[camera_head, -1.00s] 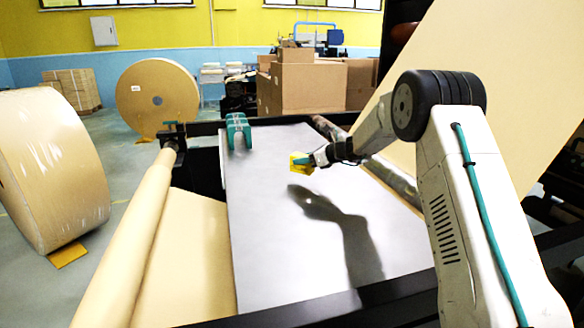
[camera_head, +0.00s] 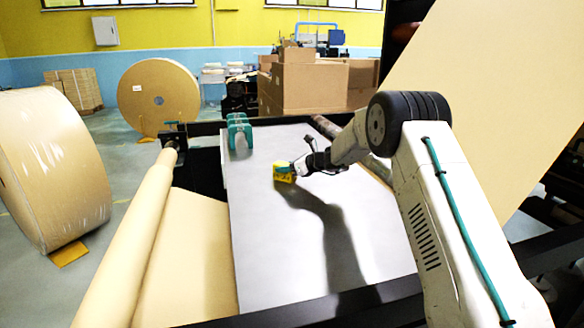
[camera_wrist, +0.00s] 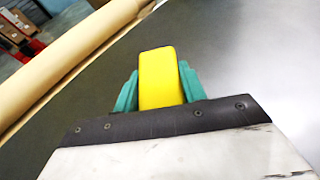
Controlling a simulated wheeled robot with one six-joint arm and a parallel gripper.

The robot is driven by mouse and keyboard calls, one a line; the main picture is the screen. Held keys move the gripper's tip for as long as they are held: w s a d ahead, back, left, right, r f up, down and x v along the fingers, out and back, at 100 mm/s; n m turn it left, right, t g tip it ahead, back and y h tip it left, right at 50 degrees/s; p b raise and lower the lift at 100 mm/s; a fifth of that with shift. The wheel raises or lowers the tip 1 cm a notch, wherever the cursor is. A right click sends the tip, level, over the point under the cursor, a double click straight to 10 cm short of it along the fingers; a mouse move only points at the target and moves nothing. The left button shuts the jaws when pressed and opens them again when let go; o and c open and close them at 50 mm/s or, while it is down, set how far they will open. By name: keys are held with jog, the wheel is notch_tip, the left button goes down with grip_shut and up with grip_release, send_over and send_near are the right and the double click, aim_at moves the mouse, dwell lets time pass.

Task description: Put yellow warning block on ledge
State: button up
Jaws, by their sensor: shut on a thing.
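The yellow warning block (camera_head: 284,178) is in my gripper (camera_head: 286,170), low over the grey metal ledge (camera_head: 270,255). In the wrist view the block (camera_wrist: 160,78) is held between the two teal fingers of my gripper (camera_wrist: 158,88), one on each side. The block's shadow lies close beside it on the ledge; I cannot tell if its underside touches the surface. The ledge (camera_wrist: 245,55) also fills the right of the wrist view.
A teal clamp-like part (camera_head: 239,132) sits at the ledge's far left corner. A kraft-coloured roller (camera_head: 130,240) runs along the left, and a dark roller (camera_head: 335,128) along the right. Large kraft rolls (camera_head: 48,170) and cardboard boxes (camera_head: 310,88) stand beyond. The ledge's near part is clear.

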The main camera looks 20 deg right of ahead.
jog(key=shift+f, duration=0.15)
jog(key=o, duration=1)
jog(key=shift+c, duration=0.2)
jog(key=shift+o, duration=0.2)
